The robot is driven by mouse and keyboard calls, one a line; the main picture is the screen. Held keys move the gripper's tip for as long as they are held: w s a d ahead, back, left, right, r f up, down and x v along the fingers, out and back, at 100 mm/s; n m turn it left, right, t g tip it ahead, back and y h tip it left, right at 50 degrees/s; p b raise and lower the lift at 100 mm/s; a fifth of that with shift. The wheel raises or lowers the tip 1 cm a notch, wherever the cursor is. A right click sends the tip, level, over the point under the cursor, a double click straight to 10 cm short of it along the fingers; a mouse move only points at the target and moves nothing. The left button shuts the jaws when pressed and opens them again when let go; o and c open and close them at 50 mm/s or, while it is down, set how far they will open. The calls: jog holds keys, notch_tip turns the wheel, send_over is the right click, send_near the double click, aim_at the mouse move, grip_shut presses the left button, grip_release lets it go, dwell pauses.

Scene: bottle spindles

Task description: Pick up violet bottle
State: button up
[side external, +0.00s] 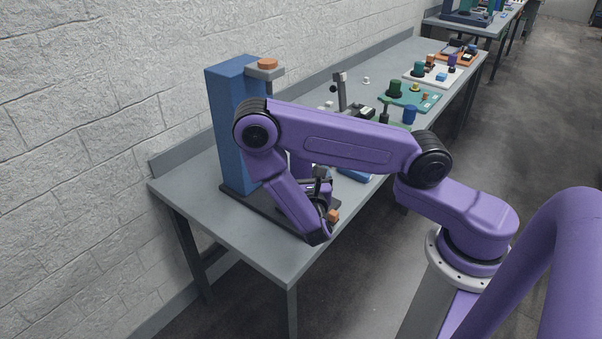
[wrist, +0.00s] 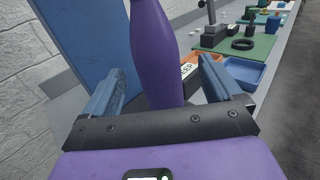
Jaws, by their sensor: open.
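The violet bottle (wrist: 155,50) stands between the two fingers of my gripper (wrist: 160,78) in the wrist view. Its top is cut off by the upper edge of the picture. My gripper is open, with one blue-grey finger on each side of the bottle. A gap shows between the bottle and each finger. In the side view my gripper (side external: 320,186) is low beside the blue column, partly covered by my arm. A violet patch shows there behind my arm, but I cannot tell whether it is the bottle.
A tall blue column (side external: 228,105) with an overhanging orange-topped head (side external: 267,64) stands close by. A blue tray (wrist: 248,74) and an orange tray (wrist: 187,70) lie beyond my fingers. Boards with several coloured parts line the bench to the back right. The bench's front left (side external: 185,193) is clear.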

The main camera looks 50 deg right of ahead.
jog(key=x, duration=0.7)
jog(key=shift+w, duration=0.2)
jog(key=c, duration=1.5)
jog(key=shift+r, duration=0.1)
